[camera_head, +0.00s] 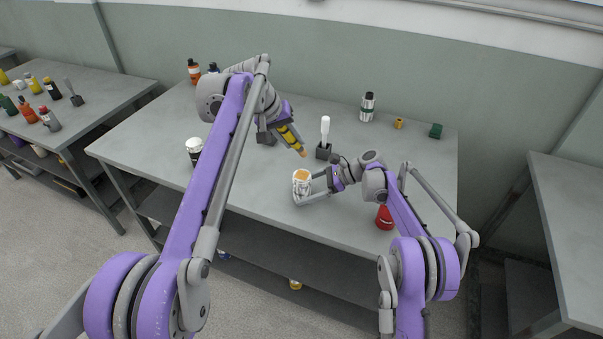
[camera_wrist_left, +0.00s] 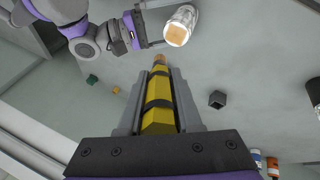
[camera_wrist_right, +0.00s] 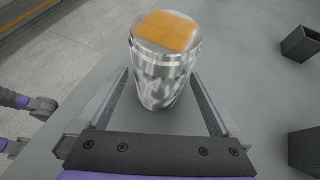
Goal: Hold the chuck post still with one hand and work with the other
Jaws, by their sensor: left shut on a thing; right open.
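A shiny silver cylinder with a flat orange top (camera_head: 302,184) stands upright near the table's front edge; I take it for the chuck post. It shows close in the right wrist view (camera_wrist_right: 162,75) and in the left wrist view (camera_wrist_left: 180,27). My right gripper (camera_head: 309,188) is open, with one finger on each side of the cylinder and small gaps visible. My left gripper (camera_wrist_left: 158,100) is shut on a yellow tool with black bands (camera_head: 290,136). The tool's tan tip (camera_head: 303,153) points down toward the cylinder, apart from it in the head view.
A dark block with a white-handled tool (camera_head: 323,151) stands behind the cylinder. An open dark block (camera_wrist_right: 300,44) is farther left. A red can (camera_head: 385,218) is near my right arm.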

